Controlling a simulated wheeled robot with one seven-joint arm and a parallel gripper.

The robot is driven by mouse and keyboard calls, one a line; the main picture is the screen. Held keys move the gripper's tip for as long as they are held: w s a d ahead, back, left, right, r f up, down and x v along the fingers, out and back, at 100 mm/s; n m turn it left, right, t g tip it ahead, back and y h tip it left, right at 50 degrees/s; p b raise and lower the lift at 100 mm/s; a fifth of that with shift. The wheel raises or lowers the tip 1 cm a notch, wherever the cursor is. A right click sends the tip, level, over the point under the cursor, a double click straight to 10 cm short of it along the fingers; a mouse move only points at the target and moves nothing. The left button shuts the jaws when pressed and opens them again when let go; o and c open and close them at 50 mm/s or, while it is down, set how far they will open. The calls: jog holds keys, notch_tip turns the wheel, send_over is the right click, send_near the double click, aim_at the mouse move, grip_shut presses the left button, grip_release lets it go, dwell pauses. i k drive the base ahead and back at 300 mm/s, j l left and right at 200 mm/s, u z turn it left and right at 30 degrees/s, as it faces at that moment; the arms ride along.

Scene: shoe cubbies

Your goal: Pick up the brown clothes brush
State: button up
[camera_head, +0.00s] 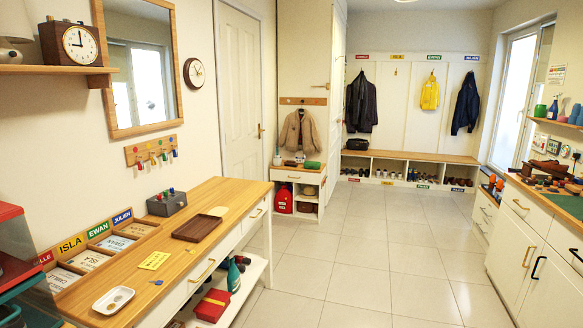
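I cannot make out the brown clothes brush for certain. A small brown object (291,163) lies on the little cabinet below the hanging tan jacket, and it is too small to identify. Another brown item (549,167) lies on the right counter among other things, and its shape is unclear. My gripper is not in view.
A long wooden-topped table (228,196) on the left holds a brown tray (197,228), a white dish (113,300) and a grey box (167,203). A bench with shoe cubbies (410,156) stands at the back. The tiled floor (365,255) between is clear.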

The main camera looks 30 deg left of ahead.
aim_at(290, 163)
jog(key=i+u, duration=0.3)
jog(key=i, duration=2.2)
jog(key=i+u, duration=0.15)
jog(key=i, duration=1)
jog(key=i+u, duration=0.2)
jog(key=i, duration=0.75)
jog(key=i+l+u, duration=0.2)
jog(key=i, duration=2.5)
jog(key=i+j+u, duration=0.2)
jog(key=i+u, duration=0.55)
jog(key=i, duration=0.25)
jog(key=i+l+u, duration=0.1)
jog(key=i+u, duration=0.3)
jog(key=i, duration=0.15)
jog(key=i+j+z, duration=0.15)
jog(key=i, duration=0.2)
